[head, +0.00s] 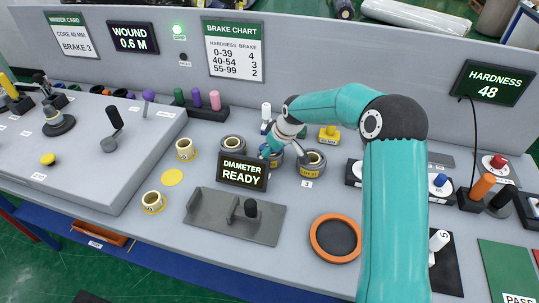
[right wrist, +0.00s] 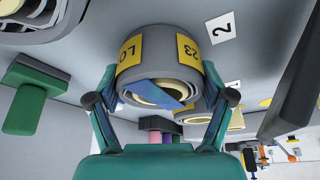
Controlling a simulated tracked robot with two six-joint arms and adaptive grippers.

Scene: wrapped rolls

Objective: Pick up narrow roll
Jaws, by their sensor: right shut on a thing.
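A grey-wrapped roll (right wrist: 158,55) with yellow labels and a yellowish core is between the fingers of my right gripper (right wrist: 162,88) in the right wrist view. The fingers press on its two sides. In the head view my right gripper (head: 271,150) is at the middle of the row of rolls, behind the diameter sign, and partly hides the held roll (head: 277,160). I cannot tell if the roll is clear of the table. Another grey roll (head: 313,161) stands just right by the 3 tag, and one (head: 232,144) stands left. My left gripper is not in view.
The diameter sign (head: 242,172) stands close in front of the rolls. A grey fixture with a black knob (head: 250,208) and an orange ring (head: 336,238) lie nearer. Small yellow cores (head: 153,201) are at left. A 2 tag (right wrist: 222,28) is beside the held roll.

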